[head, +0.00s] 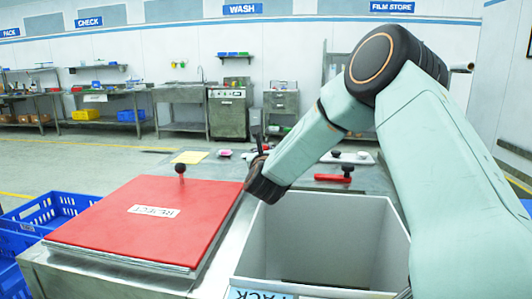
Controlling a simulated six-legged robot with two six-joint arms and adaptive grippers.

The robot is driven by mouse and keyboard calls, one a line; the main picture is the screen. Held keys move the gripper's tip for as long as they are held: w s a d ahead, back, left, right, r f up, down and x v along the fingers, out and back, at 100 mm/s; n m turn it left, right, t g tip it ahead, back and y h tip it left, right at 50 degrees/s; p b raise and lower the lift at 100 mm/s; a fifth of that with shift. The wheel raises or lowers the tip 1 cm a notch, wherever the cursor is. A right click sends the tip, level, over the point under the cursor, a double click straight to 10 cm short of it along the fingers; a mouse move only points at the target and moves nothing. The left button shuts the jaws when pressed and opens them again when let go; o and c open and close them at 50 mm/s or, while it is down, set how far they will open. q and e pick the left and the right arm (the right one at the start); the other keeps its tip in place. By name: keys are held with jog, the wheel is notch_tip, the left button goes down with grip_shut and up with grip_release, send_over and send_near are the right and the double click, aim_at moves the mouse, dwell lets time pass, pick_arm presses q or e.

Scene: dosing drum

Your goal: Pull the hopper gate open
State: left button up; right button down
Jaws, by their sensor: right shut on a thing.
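My right gripper (262,147) is beyond my right wrist, near the far right corner of the red REJECT lid. Dark finger parts show. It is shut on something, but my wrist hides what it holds. I cannot make out a hopper gate for certain. A red bar with a black knob (346,171) lies on the metal top to the right of the gripper, apart from it. The red REJECT lid (110,215) lies flat at the left, with a black knob (181,168) standing near its far edge. My left gripper is not in view.
An open grey bin with a PACK label (388,240) stands below my right arm. Blue crates (48,208) stand at the left. Workbenches line the back wall beyond open floor.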

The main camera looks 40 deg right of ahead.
jog(key=w+a+b, duration=0.2)
jog(key=shift+w+a, duration=0.1)
jog(key=shift+w, duration=0.25)
jog(key=shift+a, duration=0.15)
jog(key=c, duration=1)
grip_release()
jog(key=shift+w, duration=0.2)
jog(key=shift+s, duration=0.1)
jog(key=v, duration=0.8)
